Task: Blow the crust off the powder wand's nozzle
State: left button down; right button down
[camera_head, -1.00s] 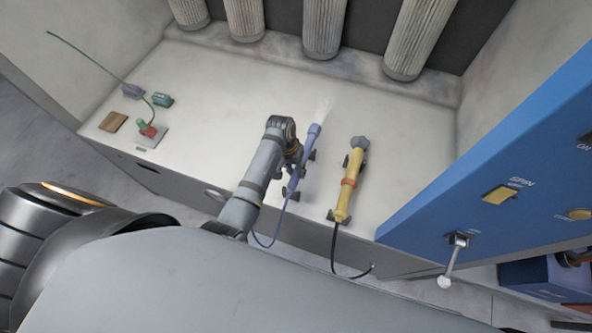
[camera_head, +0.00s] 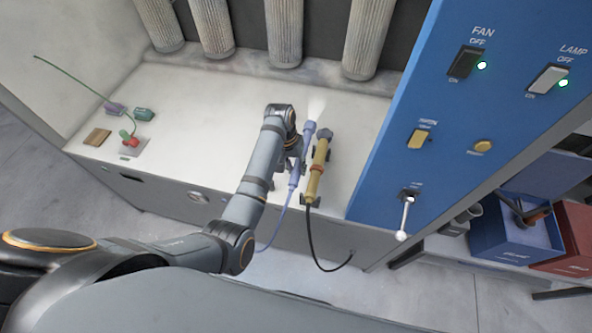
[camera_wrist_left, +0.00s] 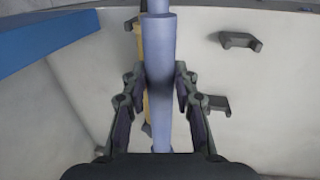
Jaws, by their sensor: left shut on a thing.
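My left gripper (camera_head: 292,160) is shut on a slim blue wand (camera_head: 308,133) with a blue hose at its lower end. A pale, fan-shaped plume shows beyond the wand's tip. In the left wrist view the gripper (camera_wrist_left: 160,82) closes around the blue shaft (camera_wrist_left: 161,32). A yellow wand (camera_head: 316,172) with a dark nozzle end and black cable lies just to the right. Part of it shows behind the blue shaft in the left wrist view (camera_wrist_left: 142,45). Nozzle crust is too small to make out. My right gripper is not in view.
Pleated filters (camera_head: 285,35) hang at the back. A blue panel (camera_head: 385,180) with switches and a lever (camera_head: 405,215) stands to the right. A red-and-green item (camera_head: 130,142) with a thin green line stands on the left. Empty dark brackets (camera_wrist_left: 240,40) show beside the blue wand.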

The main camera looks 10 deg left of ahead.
pick_arm(q)
jog(key=shift+w+r, duration=0.1)
jog(key=shift+r, duration=0.9)
jog(key=shift+d+r, duration=0.1)
jog(key=shift+r, duration=1.35)
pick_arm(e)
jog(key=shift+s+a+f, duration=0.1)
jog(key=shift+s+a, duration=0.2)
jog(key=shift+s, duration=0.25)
